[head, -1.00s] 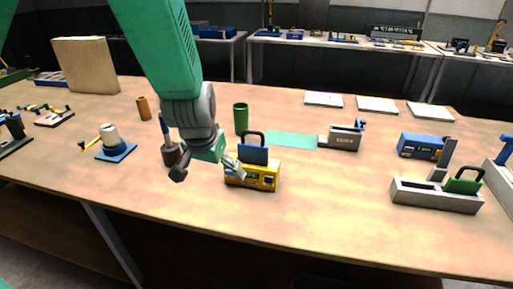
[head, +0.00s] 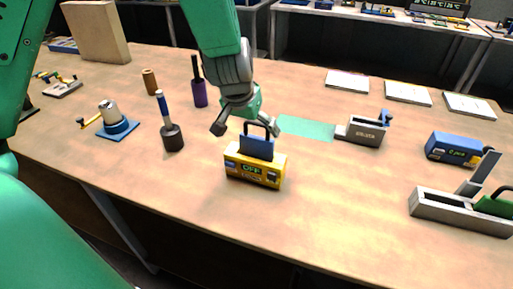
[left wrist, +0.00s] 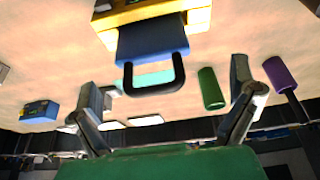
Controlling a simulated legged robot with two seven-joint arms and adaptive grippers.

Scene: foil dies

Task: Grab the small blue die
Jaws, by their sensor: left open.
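The small blue die (head: 257,147) is a blue block with a black loop handle. It stands upright in a yellow box-shaped holder (head: 240,167) with a small green-lit display. My left gripper (head: 245,124) is open and empty just above and behind the die, its fingers spread to either side of the handle in the picture. In the left wrist view the blue die (left wrist: 152,40) and its handle show close up, between the two spread fingers (left wrist: 165,88). I see no contact. My right gripper is not in view.
A dark pot with a blue-handled tool (head: 172,137) and a purple cylinder (head: 200,95) stand left of the gripper. A green cylinder (left wrist: 211,88) shows in the left wrist view. A grey clamp (head: 365,133) and grey tray (head: 460,213) are right. The table front is clear.

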